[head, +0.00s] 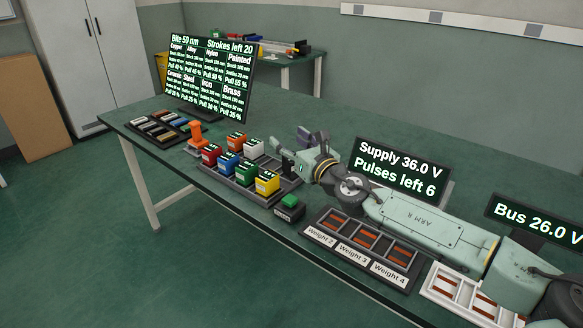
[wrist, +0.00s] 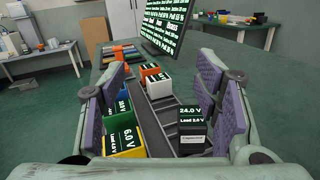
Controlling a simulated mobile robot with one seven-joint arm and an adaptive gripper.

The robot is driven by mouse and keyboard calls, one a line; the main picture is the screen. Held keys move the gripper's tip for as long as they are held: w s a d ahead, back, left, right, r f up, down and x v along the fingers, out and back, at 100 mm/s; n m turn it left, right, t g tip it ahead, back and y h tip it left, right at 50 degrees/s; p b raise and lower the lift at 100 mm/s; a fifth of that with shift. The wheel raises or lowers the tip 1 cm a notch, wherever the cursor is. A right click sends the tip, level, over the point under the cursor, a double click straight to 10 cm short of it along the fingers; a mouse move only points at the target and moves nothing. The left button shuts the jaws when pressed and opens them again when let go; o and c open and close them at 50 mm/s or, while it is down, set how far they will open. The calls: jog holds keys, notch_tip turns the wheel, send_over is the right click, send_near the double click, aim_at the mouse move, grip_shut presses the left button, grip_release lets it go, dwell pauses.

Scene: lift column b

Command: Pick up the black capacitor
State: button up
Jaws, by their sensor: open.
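The black capacitor (wrist: 192,128) stands upright in the dark tray, with a green-lettered screen on top reading 24.0 V and Load 2.0 V. In the wrist view it lies between my open fingers, nearer the right-hand ones, with no clear contact. My gripper (wrist: 163,98) is open and empty, its purple pads spread wide. In the head view my gripper (head: 302,152) is over the right end of the tray's back row. The black capacitor is hard to make out there beside the dark fingers.
The tray (head: 273,199) also holds red (head: 211,154), blue (head: 228,163), green (head: 246,172), yellow (head: 267,183), orange (head: 234,142) and white (head: 253,147) blocks. A weight tray (head: 362,244) is to the right.

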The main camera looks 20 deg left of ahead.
aim_at(292, 165)
jog(key=shift+h, duration=0.4)
jog(key=d+f, duration=0.1)
jog(key=f, duration=0.2)
jog(key=w+d+f, duration=0.1)
jog(key=f, duration=0.2)
jog(key=d+f, duration=0.1)
jog(key=f, duration=0.2)
jog(key=shift+w+d+f+p, duration=0.2)
jog(key=shift+w+d+p, duration=0.05)
jog(key=shift+w+p, duration=0.15)
jog(key=shift+p+x, duration=0.85)
jog(key=shift+x, duration=2.9)
jog(key=shift+c, duration=0.4)
jog(key=c, duration=1.2)
grip_shut()
jog(key=shift+r, duration=0.1)
